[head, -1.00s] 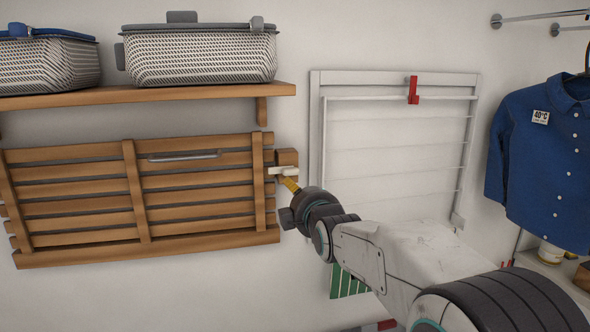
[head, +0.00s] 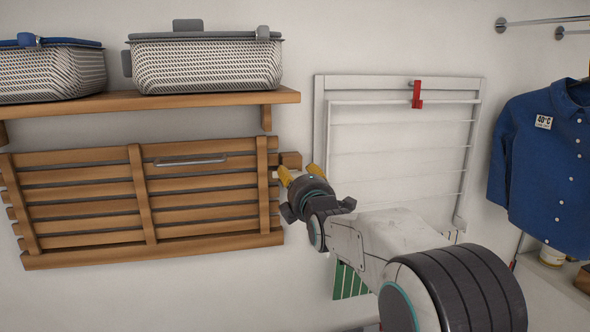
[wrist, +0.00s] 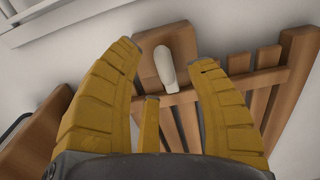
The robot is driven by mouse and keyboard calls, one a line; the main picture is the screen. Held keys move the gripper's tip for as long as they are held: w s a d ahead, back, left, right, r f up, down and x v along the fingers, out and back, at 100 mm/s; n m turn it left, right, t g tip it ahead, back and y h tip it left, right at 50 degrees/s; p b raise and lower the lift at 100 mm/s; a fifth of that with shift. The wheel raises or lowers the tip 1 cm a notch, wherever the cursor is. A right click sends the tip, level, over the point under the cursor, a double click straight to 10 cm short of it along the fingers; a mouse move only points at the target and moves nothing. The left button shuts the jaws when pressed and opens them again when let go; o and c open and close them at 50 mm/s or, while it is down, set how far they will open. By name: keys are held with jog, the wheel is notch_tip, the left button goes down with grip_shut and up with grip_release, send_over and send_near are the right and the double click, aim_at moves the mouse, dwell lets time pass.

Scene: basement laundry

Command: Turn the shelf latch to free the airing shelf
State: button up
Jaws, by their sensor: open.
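The airing shelf (head: 140,212) is a slatted wooden panel folded up flat against the wall at the left of the head view; part of it shows in the wrist view (wrist: 298,75). The latch is a white lever (wrist: 165,70) on a wooden block (head: 291,160) at the panel's right edge. In the wrist view the lever reaches from the block towards the slats. My gripper (head: 299,174) is open at the latch, its yellow fingers apart. In the wrist view the lever shows between the fingertips (wrist: 166,58); contact cannot be told. In the head view my fingers hide most of the lever.
A wall shelf (head: 180,99) with two baskets (head: 206,66) is above the panel. A white drying rack (head: 400,140) with a red peg (head: 416,95) hangs right of the latch, behind my arm. A blue shirt (head: 545,165) hangs at the far right.

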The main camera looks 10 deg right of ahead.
jog(key=shift+w+p, duration=0.5)
jog(key=shift+w, duration=0.9)
grip_shut()
